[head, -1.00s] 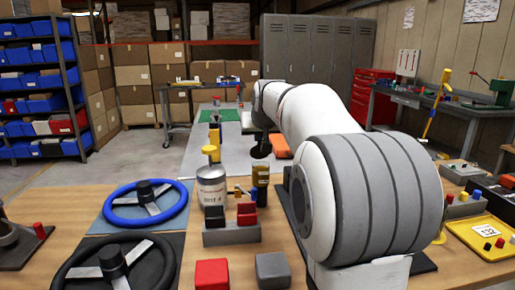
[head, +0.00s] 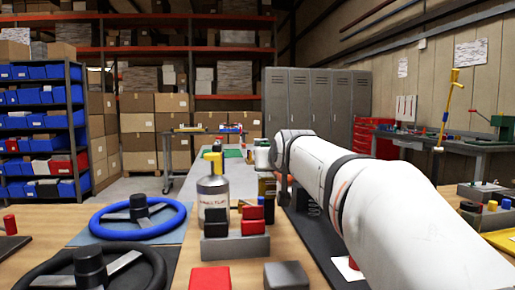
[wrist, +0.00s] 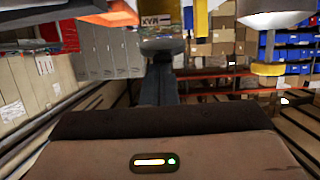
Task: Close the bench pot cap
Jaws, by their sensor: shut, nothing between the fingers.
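In the head view a grey labelled bottle with a yellow top (head: 213,200) stands upright on the bench. A dark, slim container (head: 267,188) stands to its right, partly hidden. I cannot tell for certain which is the bench pot, or how its cap sits. The wrist view is upside down. There a container with a printed label (wrist: 160,22) is at the top centre, and a grey one with a yellow cap (wrist: 268,68) is at the right. My gripper (wrist: 166,72) is shut and empty, its tips close to the labelled container; contact is unclear. The head view hides it.
A block holder (head: 236,247) with red and black blocks stands in front of the bottle. A red block (head: 210,277) and a grey block (head: 286,275) lie nearer. Blue (head: 138,218) and black steering wheels lie left. My arm covers the right side.

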